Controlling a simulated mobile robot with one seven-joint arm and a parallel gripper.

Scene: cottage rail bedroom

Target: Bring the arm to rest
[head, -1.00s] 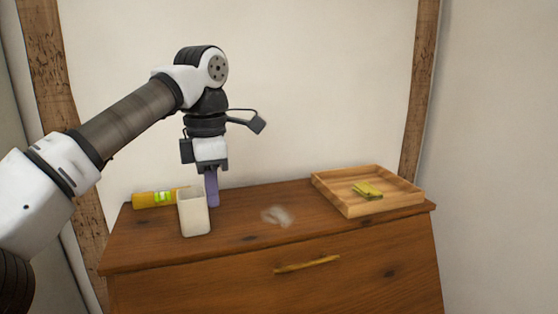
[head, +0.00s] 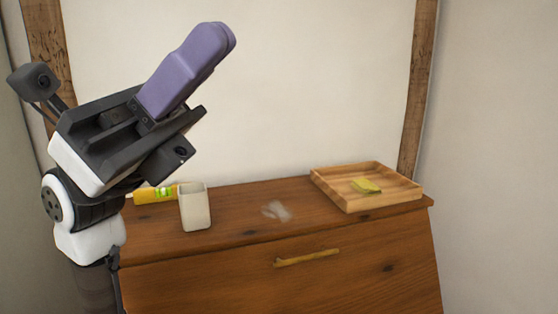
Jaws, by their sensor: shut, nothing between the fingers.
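My gripper (head: 222,38) is raised at the upper left of the head view, well above and in front of the dresser. Its purple fingers point up and to the right. They are shut together with nothing between them. My arm is folded at the left side of the view, with the wrist low and the gripper tilted upward. The gripper touches nothing that I can see.
The wooden dresser (head: 280,283) bears a yellow level (head: 155,194), a white cup (head: 195,208), a blurred clear or whitish item (head: 277,211), and a wooden tray (head: 395,199) holding a yellow-green item (head: 366,186). Wooden posts (head: 417,90) line the wall.

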